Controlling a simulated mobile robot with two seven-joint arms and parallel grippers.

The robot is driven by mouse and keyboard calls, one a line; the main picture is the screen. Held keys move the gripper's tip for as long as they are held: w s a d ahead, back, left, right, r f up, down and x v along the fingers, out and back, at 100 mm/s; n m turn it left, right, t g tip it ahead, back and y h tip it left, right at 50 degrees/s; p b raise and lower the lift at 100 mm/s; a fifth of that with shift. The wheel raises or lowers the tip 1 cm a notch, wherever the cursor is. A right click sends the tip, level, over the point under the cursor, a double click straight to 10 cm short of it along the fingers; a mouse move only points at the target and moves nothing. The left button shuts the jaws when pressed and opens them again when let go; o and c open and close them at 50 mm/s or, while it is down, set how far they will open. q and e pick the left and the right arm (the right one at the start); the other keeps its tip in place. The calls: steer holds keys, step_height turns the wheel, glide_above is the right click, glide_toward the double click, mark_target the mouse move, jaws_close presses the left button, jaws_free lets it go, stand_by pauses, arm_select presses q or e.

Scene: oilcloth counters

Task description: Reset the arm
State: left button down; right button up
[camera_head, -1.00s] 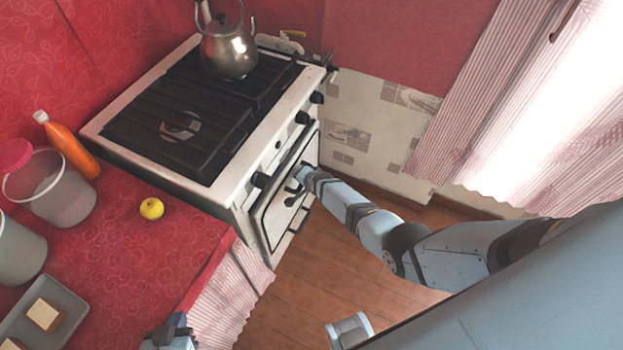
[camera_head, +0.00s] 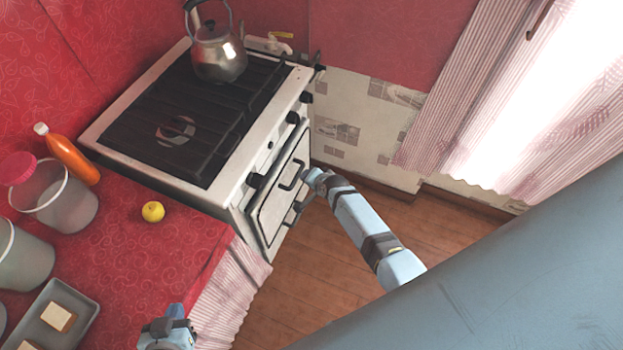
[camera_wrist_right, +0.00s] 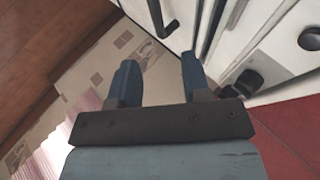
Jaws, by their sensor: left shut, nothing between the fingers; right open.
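My left gripper (camera_head: 172,328) shows at the bottom of the head view, beside the front edge of the red counter. It is shut and empty. My right arm reaches from the lower right toward the front of the white stove (camera_head: 160,180). My right gripper (camera_head: 306,188) is in front of the oven door (camera_head: 270,215), close to its dark handle (camera_head: 294,172). In the right wrist view its two blue fingers (camera_wrist_right: 160,80) are spread apart with nothing between them. The handle also shows beyond them (camera_wrist_right: 158,18), apart from the fingers.
A kettle (camera_head: 220,60) stands on the stove. The red counter (camera_head: 150,265) holds a yellow fruit (camera_head: 153,212), an orange bottle (camera_head: 72,155), containers and a grey tray (camera_head: 85,310) with bread. Wooden floor (camera_head: 300,290) is clear between counter and curtain (camera_head: 470,110).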

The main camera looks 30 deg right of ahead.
stand_by(0.3)
steer(key=s+a+r+n+t+y+p, duration=0.1)
steer(key=s+a+r+n, duration=0.1)
steer(key=s+r+n, duration=0.5)
steer(key=s+a+r+n+t+y+p, duration=0.1)
steer(key=s+r+n, duration=0.6)
steer(key=s, duration=1.1)
step_height(320, 180, up, 4)
steer(key=shift+s+a+f+p, duration=0.15)
steer(key=shift+s+a+p, duration=0.25)
steer(key=shift+a, duration=0.85)
steer(key=shift+w, duration=0.1)
